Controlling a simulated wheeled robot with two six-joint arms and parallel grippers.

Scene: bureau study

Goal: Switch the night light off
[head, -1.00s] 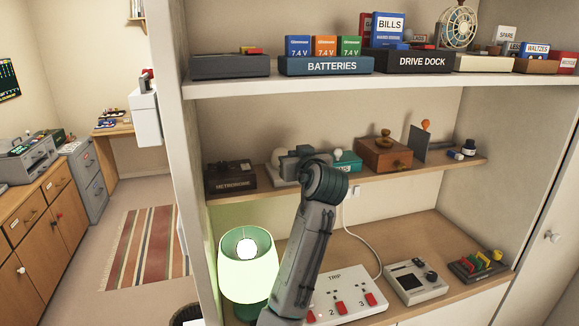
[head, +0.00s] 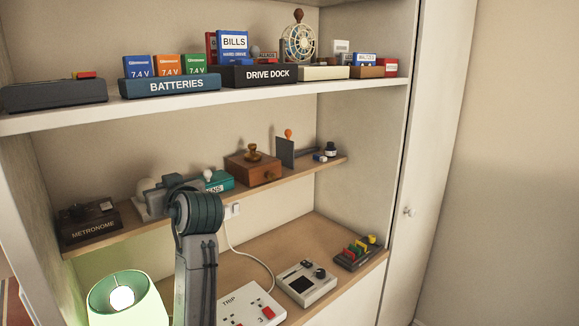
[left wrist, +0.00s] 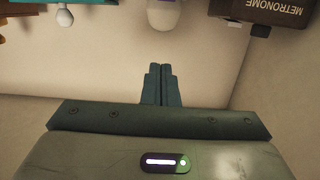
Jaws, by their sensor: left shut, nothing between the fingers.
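A rounded white light (head: 143,190), which looks like the night light, stands on the middle shelf between the metronome and a teal box. My left gripper (head: 163,188) partly hides it. In the left wrist view a pale bulb-like shape (left wrist: 165,14) shows at the top edge, beyond my left fingers (left wrist: 160,84). The fingers are shut and empty, apart from it in that picture. I cannot make out a switch on it, or whether it is lit. My right gripper is not in view.
The metronome (head: 90,222) and teal box (head: 218,181) flank the light closely. Below stand a glowing green lamp (head: 126,301), a power strip (head: 250,304) with red switches and a grey device (head: 305,284). The upper shelf edge (head: 225,93) runs above my arm.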

